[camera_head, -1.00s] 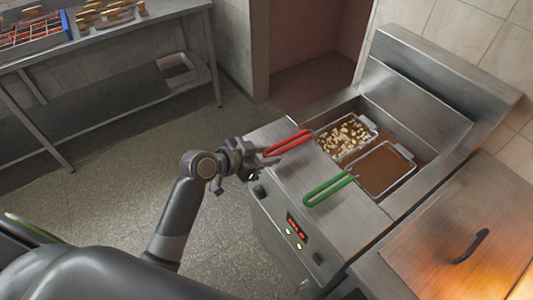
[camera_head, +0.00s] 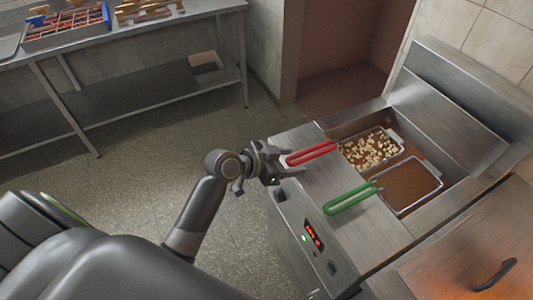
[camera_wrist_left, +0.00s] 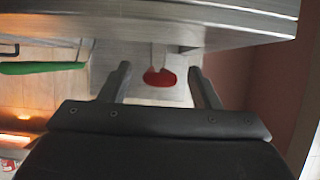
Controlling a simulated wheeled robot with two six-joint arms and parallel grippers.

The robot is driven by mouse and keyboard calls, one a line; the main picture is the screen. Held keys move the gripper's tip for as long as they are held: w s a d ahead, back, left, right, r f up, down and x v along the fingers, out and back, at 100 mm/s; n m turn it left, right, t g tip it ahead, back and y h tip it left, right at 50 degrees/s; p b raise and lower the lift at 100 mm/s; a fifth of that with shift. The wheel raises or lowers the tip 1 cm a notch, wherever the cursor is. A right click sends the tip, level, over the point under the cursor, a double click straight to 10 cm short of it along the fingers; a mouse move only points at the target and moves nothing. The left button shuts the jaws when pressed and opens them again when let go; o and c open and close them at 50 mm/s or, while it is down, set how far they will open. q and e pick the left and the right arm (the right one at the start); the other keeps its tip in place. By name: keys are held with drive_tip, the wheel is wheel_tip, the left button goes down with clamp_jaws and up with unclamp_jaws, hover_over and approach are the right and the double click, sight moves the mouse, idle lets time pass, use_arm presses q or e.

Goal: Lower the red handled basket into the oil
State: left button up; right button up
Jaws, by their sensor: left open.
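The red handle (camera_head: 311,152) belongs to the far basket (camera_head: 401,139), which sits in the fryer well with pale food pieces (camera_head: 370,149). Brown oil shows between and around the pieces. My left gripper (camera_head: 282,165) is open at the near end of the red handle. In the left wrist view the red handle's end (camera_wrist_left: 158,77) shows between the two spread fingers of the gripper (camera_wrist_left: 160,80), with gaps on both sides. I cannot tell whether the fingertips reach past it. My right gripper is not in view.
A green-handled (camera_head: 352,198) basket (camera_head: 437,171) without visible food sits beside it in the oil. The fryer front has a lit red display (camera_head: 314,234). A lidded metal unit (camera_head: 455,250) stands at right. A steel table (camera_head: 130,38) stands at back left; the floor between is clear.

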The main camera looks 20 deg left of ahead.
use_arm(q)
drive_tip(key=b+v, duration=0.1)
drive_tip(key=v, duration=1.6)
drive_tip(key=shift+s+a+b, duration=0.2)
drive_tip(key=shift+b, duration=0.1)
